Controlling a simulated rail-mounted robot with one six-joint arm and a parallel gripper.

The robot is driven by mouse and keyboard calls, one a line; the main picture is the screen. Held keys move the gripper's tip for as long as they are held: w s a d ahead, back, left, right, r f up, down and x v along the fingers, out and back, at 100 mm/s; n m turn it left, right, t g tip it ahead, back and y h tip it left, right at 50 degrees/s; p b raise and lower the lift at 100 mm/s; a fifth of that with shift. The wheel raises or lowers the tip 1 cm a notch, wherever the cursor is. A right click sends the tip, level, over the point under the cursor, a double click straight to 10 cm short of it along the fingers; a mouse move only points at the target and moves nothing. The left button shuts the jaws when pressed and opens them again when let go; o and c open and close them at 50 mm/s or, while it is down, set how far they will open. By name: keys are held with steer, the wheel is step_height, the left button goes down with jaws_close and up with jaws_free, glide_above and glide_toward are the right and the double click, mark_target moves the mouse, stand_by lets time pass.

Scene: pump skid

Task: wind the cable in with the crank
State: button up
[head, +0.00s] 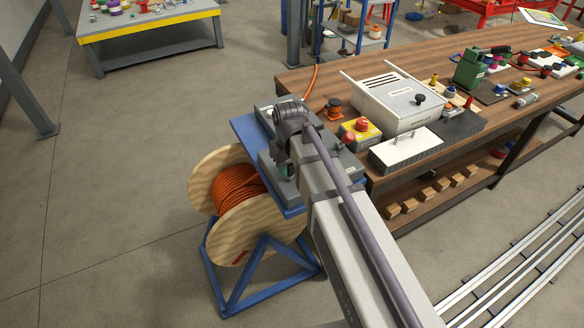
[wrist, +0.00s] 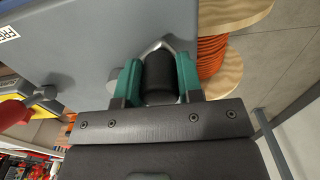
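A wooden drum (head: 208,172) wound with orange cable (head: 235,188) stands in a blue frame (head: 238,285) at the left end of the bench. The drum's flanges and orange cable also show at the upper right of the wrist view (wrist: 211,55). A grey box (wrist: 95,35) sits on the frame beside the drum. The crank's black handle (wrist: 160,76) is between the green fingers of my gripper (wrist: 161,82), which look closed against both its sides. A bit of the crank's metal arm shows behind the handle. In the head view my arm hides the crank and most of my gripper.
The wooden bench (head: 300,82) runs to the right. On it are a yellow box with a red button (head: 361,130), a white cabinet (head: 393,98) and a green device (head: 469,68). A red knob (wrist: 45,93) is left of my gripper. Open floor lies left of the drum.

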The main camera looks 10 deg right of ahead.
steer(key=c, duration=0.3)
steer(key=shift+w+a, duration=0.9)
steer(key=shift+w, duration=0.15)
steer(key=shift+c, duration=0.2)
steer(key=shift+w, duration=0.1)
